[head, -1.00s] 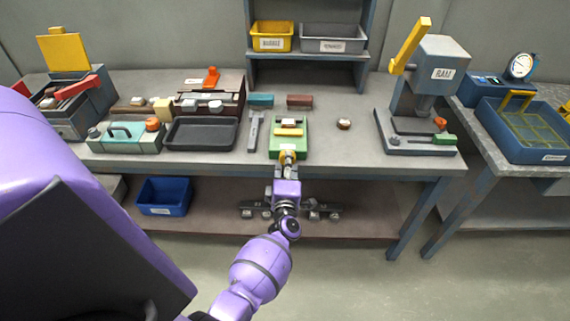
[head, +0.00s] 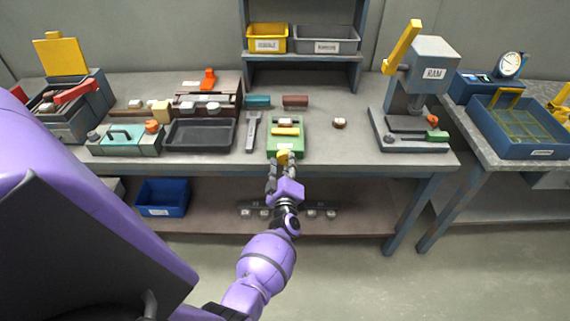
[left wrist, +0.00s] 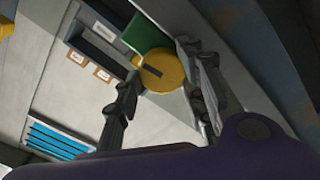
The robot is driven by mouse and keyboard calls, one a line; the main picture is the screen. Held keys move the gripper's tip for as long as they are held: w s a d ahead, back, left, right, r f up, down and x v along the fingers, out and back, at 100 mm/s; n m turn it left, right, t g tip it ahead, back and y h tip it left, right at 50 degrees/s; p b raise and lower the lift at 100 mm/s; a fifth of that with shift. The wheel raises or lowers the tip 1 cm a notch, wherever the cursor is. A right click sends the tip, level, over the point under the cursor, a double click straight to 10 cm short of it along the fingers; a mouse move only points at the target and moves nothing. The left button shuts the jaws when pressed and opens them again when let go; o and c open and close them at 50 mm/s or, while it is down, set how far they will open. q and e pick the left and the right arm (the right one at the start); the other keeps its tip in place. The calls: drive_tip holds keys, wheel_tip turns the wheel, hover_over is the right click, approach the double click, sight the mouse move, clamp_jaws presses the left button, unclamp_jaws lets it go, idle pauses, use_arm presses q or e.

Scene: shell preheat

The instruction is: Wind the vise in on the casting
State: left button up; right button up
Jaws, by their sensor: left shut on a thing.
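The green vise (head: 285,147) stands at the front edge of the middle bench. A pale piece (head: 285,122) and a yellow bar (head: 285,131) show in its top; I cannot tell which is the casting or whether the jaws touch it. The vise's yellow round knob (head: 283,156) faces me at its front. My left gripper (head: 281,163) reaches it from the front and is shut on it. In the left wrist view the yellow knob (left wrist: 163,72) sits between the two dark fingers, with part of the green vise (left wrist: 146,32) behind. My right gripper is not in view.
A wrench-like tool (head: 253,131) and a dark tray (head: 200,135) lie left of the vise. A small round part (head: 339,123) lies to its right, with clear bench around it. The RAM press (head: 428,65) stands further right. A shelf with bins (head: 267,39) rises behind.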

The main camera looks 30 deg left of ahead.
use_arm(q)
drive_tip(key=shift+w+r, duration=0.15)
drive_tip(key=shift+r, duration=0.15)
drive_tip(key=o, duration=0.9)
drive_tip(key=shift+o, duration=1.1)
drive_tip(key=shift+f, duration=0.15)
drive_tip(key=shift+s+d+f, duration=0.1)
drive_tip(key=shift+s+d, duration=0.05)
drive_tip(key=shift+s, duration=0.05)
drive_tip(key=v, duration=0.7)
drive_tip(key=shift+s, duration=0.1)
